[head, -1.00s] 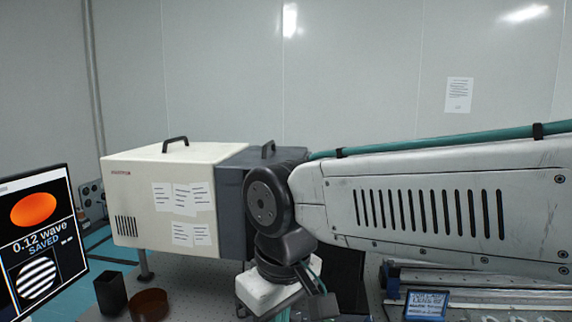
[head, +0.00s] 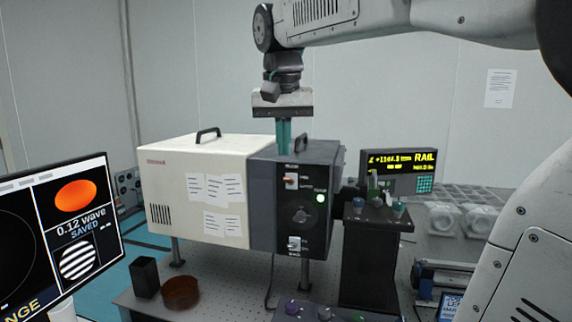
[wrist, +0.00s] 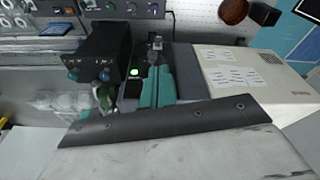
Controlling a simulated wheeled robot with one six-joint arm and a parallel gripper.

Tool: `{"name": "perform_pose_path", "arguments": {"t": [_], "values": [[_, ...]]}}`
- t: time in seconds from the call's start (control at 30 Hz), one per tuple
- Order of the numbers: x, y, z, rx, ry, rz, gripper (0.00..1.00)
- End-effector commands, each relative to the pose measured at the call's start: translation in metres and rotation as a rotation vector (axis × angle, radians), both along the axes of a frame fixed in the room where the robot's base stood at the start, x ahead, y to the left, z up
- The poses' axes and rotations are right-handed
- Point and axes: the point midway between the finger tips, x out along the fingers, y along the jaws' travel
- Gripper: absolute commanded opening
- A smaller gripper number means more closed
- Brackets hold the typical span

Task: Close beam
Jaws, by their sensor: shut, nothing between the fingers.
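The instrument box (head: 195,190) has a cream body with paper notes and a dark grey front section (head: 275,165). Its front panel (head: 308,210) carries an upper switch (head: 291,181), a lit green lamp (head: 320,198), a round dark knob (head: 301,215) and a lower switch (head: 295,243). My gripper (head: 284,150), with teal fingers, is shut and empty, pointing down at the top of the dark section. In the wrist view the teal fingers (wrist: 156,100) lie near the green lamp (wrist: 134,72). I cannot tell whether they touch the box.
A monitor (head: 55,235) stands at the left, showing "0.12 wave SAVED". A rail readout (head: 398,172) and a dark stand with knobs (head: 370,255) are right of the box. A black cup (head: 145,278) and an amber dish (head: 180,292) stand in front.

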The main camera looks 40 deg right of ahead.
Motion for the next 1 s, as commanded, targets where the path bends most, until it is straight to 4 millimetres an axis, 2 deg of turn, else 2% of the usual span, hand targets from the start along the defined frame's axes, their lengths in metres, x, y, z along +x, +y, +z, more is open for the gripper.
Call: {"name": "perform_pose_path", "arguments": {"t": [0.03, 0.1, 0.2, 0.4, 0.77, 0.87, 1.0], "values": [[0.021, -0.016, 0.015, -0.004, -0.01, -0.063, 0.0], [0.04, -0.033, 0.033, -0.011, -0.023, -0.143, 0.0], [0.058, -0.051, 0.049, -0.016, -0.039, -0.223, 0.0], [0.069, -0.062, 0.061, -0.021, -0.052, -0.277, 0.0], [0.07, -0.062, 0.057, -0.02, -0.052, -0.274, 0.0], [0.071, -0.064, 0.046, -0.02, -0.05, -0.274, 0.0], [0.075, -0.07, 0.021, -0.019, -0.049, -0.275, 0.0]]}}
